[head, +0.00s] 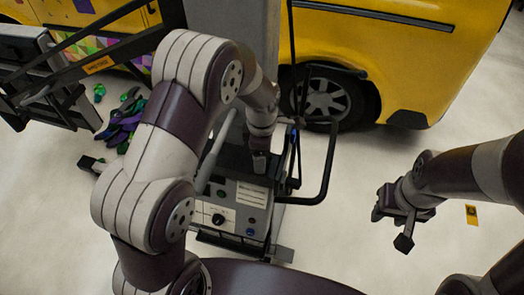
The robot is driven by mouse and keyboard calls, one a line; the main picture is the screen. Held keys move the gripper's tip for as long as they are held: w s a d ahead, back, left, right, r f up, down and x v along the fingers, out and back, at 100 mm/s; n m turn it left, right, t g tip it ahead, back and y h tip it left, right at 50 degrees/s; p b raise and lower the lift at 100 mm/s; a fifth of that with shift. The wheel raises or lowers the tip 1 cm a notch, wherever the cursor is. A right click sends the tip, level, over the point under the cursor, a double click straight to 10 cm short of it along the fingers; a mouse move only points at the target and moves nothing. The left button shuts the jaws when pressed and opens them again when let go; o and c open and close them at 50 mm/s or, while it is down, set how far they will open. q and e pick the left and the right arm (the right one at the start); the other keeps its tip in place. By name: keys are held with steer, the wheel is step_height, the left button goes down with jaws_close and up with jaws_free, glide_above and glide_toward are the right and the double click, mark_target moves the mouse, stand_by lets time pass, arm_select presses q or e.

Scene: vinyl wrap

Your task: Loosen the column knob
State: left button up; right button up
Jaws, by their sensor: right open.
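A grey column (240,50) stands upright in front of the yellow vehicle. Below it is a pale control box (240,210) with a round black knob (218,219) on its face; I cannot tell if this is the column knob. My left arm reaches over the box, and my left gripper (260,162) points down at its top, beside the column's foot. Its jaws are too small and dark to read, and contact is unclear. The arm hides part of the column. My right gripper (403,222) is open and empty over the floor, apart from the box.
A black bent handle (328,165) juts right from the machine. The yellow vehicle (400,50) with its wheel (325,95) stands behind. Purple and green scraps (122,120) lie left on the floor. A small yellow tag (471,215) lies right. Floor between handle and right gripper is clear.

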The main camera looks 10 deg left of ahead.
arm_select(q)
step_height(320, 180, up, 8)
steer(key=shift+f+b, duration=0.1)
steer(key=shift+b, duration=1.1)
step_height(320, 180, up, 5)
steer(key=shift+f+p, duration=0.1)
steer(key=shift+p, duration=1.15)
